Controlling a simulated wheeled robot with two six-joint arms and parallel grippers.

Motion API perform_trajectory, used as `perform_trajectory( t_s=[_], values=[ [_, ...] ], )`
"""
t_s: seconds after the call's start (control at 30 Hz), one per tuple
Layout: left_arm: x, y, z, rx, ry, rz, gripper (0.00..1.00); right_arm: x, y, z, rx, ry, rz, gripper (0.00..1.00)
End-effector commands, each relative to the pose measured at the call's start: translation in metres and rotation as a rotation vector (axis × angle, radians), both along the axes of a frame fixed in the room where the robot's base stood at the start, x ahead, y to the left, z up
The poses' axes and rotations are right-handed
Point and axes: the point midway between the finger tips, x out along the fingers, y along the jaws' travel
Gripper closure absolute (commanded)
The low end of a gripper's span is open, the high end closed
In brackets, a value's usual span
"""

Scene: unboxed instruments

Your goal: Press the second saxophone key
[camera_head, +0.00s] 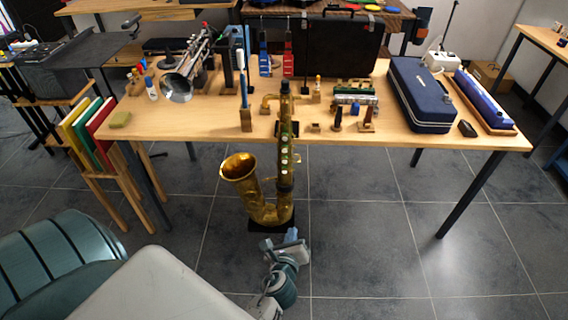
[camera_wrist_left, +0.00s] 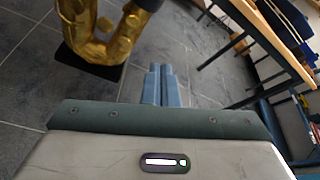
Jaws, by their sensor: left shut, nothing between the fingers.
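A brass saxophone (camera_head: 268,212) stands upright on a black base in front of the wooden table, its bell to the left. A column of pale round keys (camera_head: 284,161) runs down its body. In the left wrist view, the lower bow of the saxophone (camera_wrist_left: 97,42) shows at the upper left, and the keys are out of that view. My left gripper (camera_head: 292,234) is near the foot of the saxophone, low and in front of it, well below the keys. Its blue fingers (camera_wrist_left: 161,84) are together and empty, apart from the brass. My right gripper is not in view.
The wooden table (camera_head: 200,121) behind the saxophone holds a trumpet (camera_head: 186,77), a blue case (camera_head: 420,94), a black case (camera_head: 335,47) and small items. Colored folders (camera_head: 88,130) stand at its left end. The tiled floor right of the saxophone is clear.

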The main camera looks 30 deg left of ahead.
Motion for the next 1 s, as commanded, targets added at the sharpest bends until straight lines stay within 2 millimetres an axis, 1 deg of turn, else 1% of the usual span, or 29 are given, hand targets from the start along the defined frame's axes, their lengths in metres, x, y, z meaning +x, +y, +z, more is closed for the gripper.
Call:
perform_trajectory(
  t_s=[0.03,0.07,0.1,0.2,0.3,0.37,0.43,0.77,0.87,1.0],
  values=[
    [0.003,0.004,0.033,0.105,-0.023,-0.003,1.0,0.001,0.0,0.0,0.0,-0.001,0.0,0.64],
    [0.004,0.007,0.05,0.172,-0.03,-0.002,1.0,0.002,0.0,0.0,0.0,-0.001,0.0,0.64],
    [0.004,0.011,0.072,0.255,-0.037,0.002,1.0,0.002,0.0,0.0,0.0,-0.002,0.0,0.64],
    [0.001,0.019,0.116,0.42,-0.046,0.02,1.0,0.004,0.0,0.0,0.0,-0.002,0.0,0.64],
    [-0.003,0.025,0.144,0.529,-0.045,0.04,1.0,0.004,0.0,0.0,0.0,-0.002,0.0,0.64],
    [-0.005,0.027,0.153,0.565,-0.044,0.049,1.0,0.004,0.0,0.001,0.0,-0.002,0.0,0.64],
    [-0.006,0.028,0.159,0.588,-0.042,0.053,1.0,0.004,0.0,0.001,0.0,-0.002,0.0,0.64],
    [-0.006,0.029,0.16,0.593,-0.042,0.054,1.0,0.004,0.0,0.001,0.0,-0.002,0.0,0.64],
    [-0.001,0.031,0.161,0.595,-0.043,0.054,1.0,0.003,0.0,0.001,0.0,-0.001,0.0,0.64],
    [0.014,0.04,0.162,0.597,-0.045,0.053,1.0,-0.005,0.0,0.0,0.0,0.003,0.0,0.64]
  ],
)
